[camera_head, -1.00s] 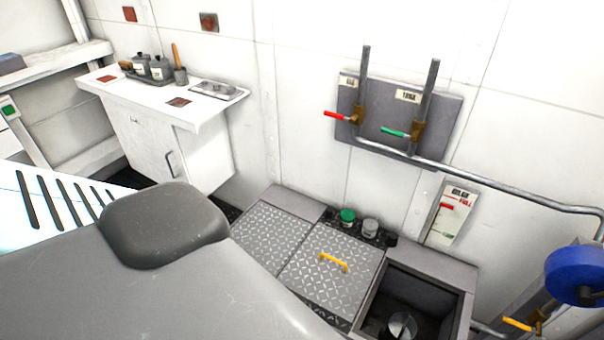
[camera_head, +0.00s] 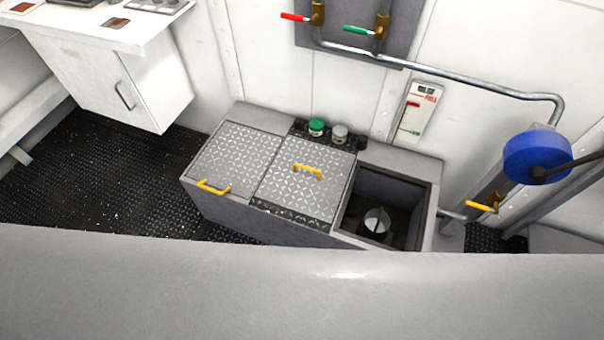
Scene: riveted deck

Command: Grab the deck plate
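Two diamond-patterned metal deck plates lie side by side on a grey bench-like box. The left deck plate (camera_head: 234,157) has a yellow handle (camera_head: 213,187) at its front edge. The middle deck plate (camera_head: 301,188) has a yellow handle (camera_head: 308,171) near its upper middle. To their right, an open compartment (camera_head: 387,190) has no plate over it and holds a round metal fitting (camera_head: 376,223). Neither of my grippers shows in the view.
A green-capped jar (camera_head: 316,127) and a grey-capped jar (camera_head: 340,133) stand behind the plates. A blue wheel (camera_head: 538,155) and a yellow lever (camera_head: 482,207) are at right. A white cabinet (camera_head: 110,80) stands left, with dark floor (camera_head: 110,170) clear before it. A pipe (camera_head: 440,75) crosses the wall.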

